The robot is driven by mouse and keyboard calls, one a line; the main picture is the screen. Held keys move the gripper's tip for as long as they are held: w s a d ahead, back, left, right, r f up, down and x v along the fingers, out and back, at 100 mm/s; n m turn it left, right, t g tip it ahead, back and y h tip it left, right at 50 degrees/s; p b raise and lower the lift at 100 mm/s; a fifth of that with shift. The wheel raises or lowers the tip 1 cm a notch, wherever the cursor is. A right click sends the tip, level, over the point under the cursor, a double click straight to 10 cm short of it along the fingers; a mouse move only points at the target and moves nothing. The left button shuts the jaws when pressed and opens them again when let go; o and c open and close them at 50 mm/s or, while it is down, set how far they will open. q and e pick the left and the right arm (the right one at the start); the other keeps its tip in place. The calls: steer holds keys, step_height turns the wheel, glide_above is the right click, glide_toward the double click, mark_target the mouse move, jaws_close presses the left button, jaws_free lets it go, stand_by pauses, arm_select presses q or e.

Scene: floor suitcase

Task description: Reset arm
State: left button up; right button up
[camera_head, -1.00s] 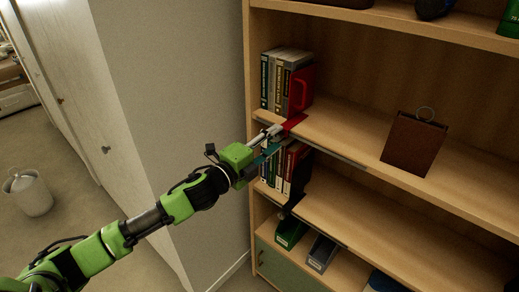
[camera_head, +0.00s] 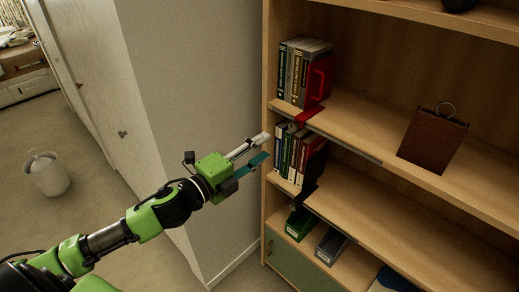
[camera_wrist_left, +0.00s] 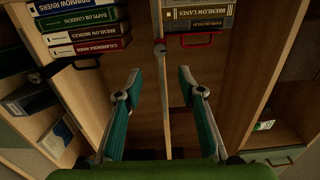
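My left gripper (camera_head: 262,148) is open and empty in the head view, in front of the left side panel of the shelf. It is apart from the books. In the left wrist view its two teal fingers (camera_wrist_left: 163,82) are spread, with nothing between them. A red bookend (camera_head: 319,80) stands against the right end of the upper row of books (camera_head: 300,66). A dark bookend (camera_head: 314,168) stands against the lower row of books (camera_head: 293,150). My right gripper is not in view.
The wooden bookcase (camera_head: 384,132) fills the right side. Green (camera_head: 300,222) and grey (camera_head: 331,246) bins stand lower down. A white bin (camera_head: 46,174) stands on the floor at left. Much of both shelves is clear.

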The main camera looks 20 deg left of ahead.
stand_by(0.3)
arm_select(q)
steer(key=a+f+n+g+y, duration=0.1)
steer(key=a+f+n+y, duration=0.3)
steer(key=f, duration=0.7)
steer(key=a+f+n+g+y, duration=0.1)
steer(key=a+f+n+g, duration=0.15)
steer(key=a+f, duration=0.65)
steer(key=s+f+n+g+y, duration=0.1)
steer(key=s+f+n, duration=0.2)
steer(key=f, duration=0.7)
steer(key=s+f+n+g+y, duration=0.15)
steer(key=s+f, duration=0.25)
steer(key=f, duration=0.6)
steer(key=s+d+f+n+g+b, duration=0.1)
steer(key=s+d+f+n+g, duration=0.25)
steer(key=s+f, duration=0.95)
steer(key=s+d+f+n+g, duration=0.3)
steer(key=s+d+f+g, duration=0.1)
steer(key=s+f, duration=0.9)
steer(key=s+d+f+n+g, duration=0.1)
steer(key=s+d, duration=0.2)
steer(key=s, duration=0.4)
steer(key=s+d+f+n+g+h, duration=0.1)
steer(key=s+d+f, duration=0.1)
steer(key=s, duration=0.6)
steer(key=shift+d+f, duration=0.15)
steer(key=shift+d, duration=0.35)
steer(key=shift+g, duration=0.25)
